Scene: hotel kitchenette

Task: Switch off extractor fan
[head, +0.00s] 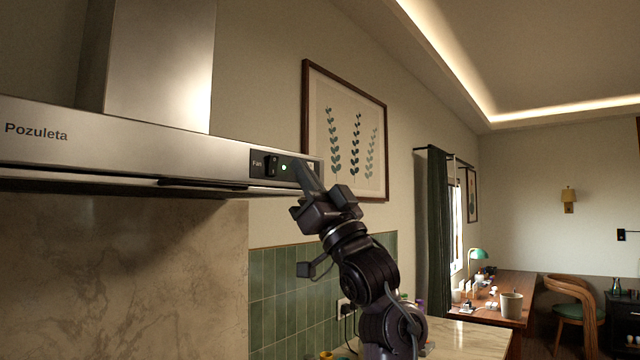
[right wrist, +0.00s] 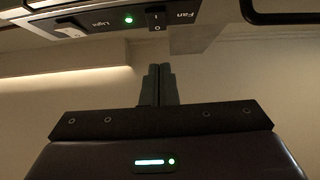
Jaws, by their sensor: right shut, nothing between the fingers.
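The extractor hood (head: 215,150) spans the left of the head view, with a black control panel at its right end. The fan switch (head: 271,165), a black rocker labelled Fan, has a lit green light (head: 284,168) beside it. The right wrist view shows the switch (right wrist: 156,22) with I and O marks and the lit green light (right wrist: 128,20). My right gripper (head: 306,172) is shut and empty, just right of the switch in the head view. In the right wrist view its fingertips (right wrist: 158,68) appear below the switch, apart from it. My left gripper is not in view.
A pale light switch (right wrist: 68,29) sits on the same panel, mostly hidden behind my gripper in the head view. A framed picture (head: 345,130) hangs behind my right arm. Green tiles (head: 275,290) and a counter (head: 465,342) lie below.

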